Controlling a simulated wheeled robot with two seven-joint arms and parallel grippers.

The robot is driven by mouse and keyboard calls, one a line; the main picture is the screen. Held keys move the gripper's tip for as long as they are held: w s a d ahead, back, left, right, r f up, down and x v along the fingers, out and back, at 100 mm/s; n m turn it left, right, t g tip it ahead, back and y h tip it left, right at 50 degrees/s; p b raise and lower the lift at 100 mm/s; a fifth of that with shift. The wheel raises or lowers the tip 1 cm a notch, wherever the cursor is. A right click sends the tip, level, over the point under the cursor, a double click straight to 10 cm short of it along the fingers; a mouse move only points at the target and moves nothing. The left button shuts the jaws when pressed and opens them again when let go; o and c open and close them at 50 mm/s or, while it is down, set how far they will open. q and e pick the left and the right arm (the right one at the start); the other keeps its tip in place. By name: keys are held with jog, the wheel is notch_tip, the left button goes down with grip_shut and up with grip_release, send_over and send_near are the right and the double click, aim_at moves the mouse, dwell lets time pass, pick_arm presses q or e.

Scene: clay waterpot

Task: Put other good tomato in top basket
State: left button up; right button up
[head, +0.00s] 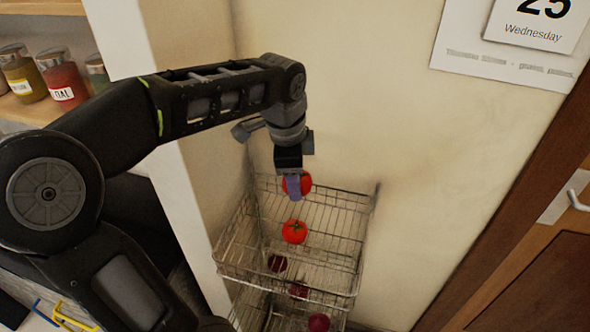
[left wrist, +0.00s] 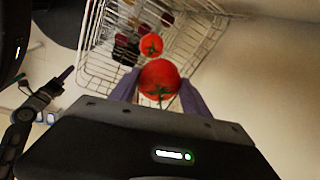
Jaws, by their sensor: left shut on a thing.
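My left gripper (head: 293,186) is shut on a red tomato (head: 305,183) and holds it over the back part of the top wire basket (head: 343,199). In the left wrist view the held tomato (left wrist: 158,80) sits between the two purple fingers (left wrist: 160,95). A second red tomato (head: 294,232) with a green stem lies in the top basket, and it also shows in the left wrist view (left wrist: 151,44). Whether the held tomato touches the basket is unclear. My right gripper is not clearly in the head view.
Below the top basket, dark red produce (head: 318,323) shows through the wires in a lower basket. A wall stands right behind the baskets. A shelf with jars (head: 62,80) is at the upper left, and a wooden door (head: 530,285) is at the right.

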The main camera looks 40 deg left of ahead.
pick_arm(q)
jog(key=shift+f, duration=0.45)
jog(key=o, duration=1.5)
jog(key=shift+r, duration=0.1)
jog(key=r, duration=0.2)
jog(key=s+r, duration=0.1)
jog(key=r, duration=0.2)
jog(key=r+b, duration=0.1)
jog(key=r, duration=0.1)
jog(key=shift+s+r, duration=0.2)
jog(key=shift+r, duration=0.1)
